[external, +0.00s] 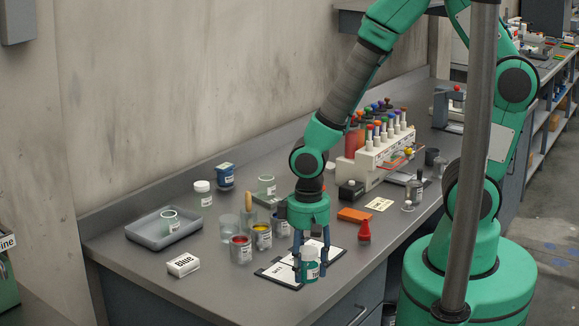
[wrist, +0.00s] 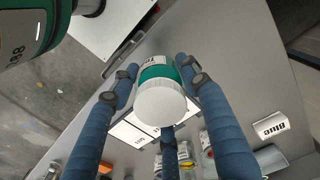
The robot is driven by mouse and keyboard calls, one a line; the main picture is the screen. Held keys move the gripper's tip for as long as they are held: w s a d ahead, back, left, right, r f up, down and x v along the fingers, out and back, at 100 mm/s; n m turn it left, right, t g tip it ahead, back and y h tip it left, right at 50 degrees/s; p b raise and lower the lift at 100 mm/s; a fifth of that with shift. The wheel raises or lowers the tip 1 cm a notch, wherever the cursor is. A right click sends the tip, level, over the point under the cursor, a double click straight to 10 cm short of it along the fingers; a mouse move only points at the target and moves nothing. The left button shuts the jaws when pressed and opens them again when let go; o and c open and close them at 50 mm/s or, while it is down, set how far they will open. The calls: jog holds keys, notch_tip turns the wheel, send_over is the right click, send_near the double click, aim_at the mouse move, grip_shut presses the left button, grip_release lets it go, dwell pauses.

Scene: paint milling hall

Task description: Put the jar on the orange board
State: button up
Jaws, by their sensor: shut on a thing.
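The jar (external: 310,268) is green with a white label and sits between the blue fingers of my gripper (external: 311,262), near the bench's front edge. In the wrist view the jar (wrist: 160,101) shows its white lid toward the camera, with fingers on both sides. My gripper is shut on it. The jar overlaps a white-sheeted clipboard in the external view; I cannot tell how high above it the jar is. The orange board (external: 354,215) lies flat on the bench, behind and to the right of my gripper, with nothing on it.
A red stamp-like piece (external: 364,231) stands just right of the orange board, and a black bottle (external: 351,190) behind it. Cans of red (external: 241,249) and yellow paint (external: 262,237) stand left of my gripper. A white box (external: 183,265) and grey tray (external: 166,226) are farther left.

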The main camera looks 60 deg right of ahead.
jog(key=w+d+m, duration=0.1)
jog(key=w+d, duration=0.1)
jog(key=d, duration=0.1)
jog(key=w+d+r+m, duration=0.1)
jog(key=w+d+m, duration=0.1)
jog(key=w+d, duration=0.1)
jog(key=w+d+r+m+p, duration=0.1)
jog(key=w+d, duration=0.2)
jog(key=shift+d+m, duration=0.15)
jog(key=shift+m, duration=0.15)
jog(key=m+p, duration=0.2)
jog(key=m, duration=0.6)
send_near(355, 213)
jog(key=a+r, duration=0.1)
jog(key=a, duration=0.3)
jog(key=w+a+r, duration=0.1)
jog(key=a, duration=0.3)
jog(key=a+r, duration=0.1)
jog(key=a, duration=0.4)
jog(key=shift+w, duration=0.3)
jog(key=s+d+r+m+p, duration=0.1)
jog(key=d+m, duration=0.2)
jog(key=d, duration=0.9)
jog(key=shift+s+d+r+m, duration=0.2)
jog(key=shift+s+d+m, duration=0.1)
jog(key=shift+s+d, duration=0.1)
jog(key=shift+f+b, duration=0.3)
jog(key=shift+f, duration=2.85)
jog(key=shift+f, duration=1.85)
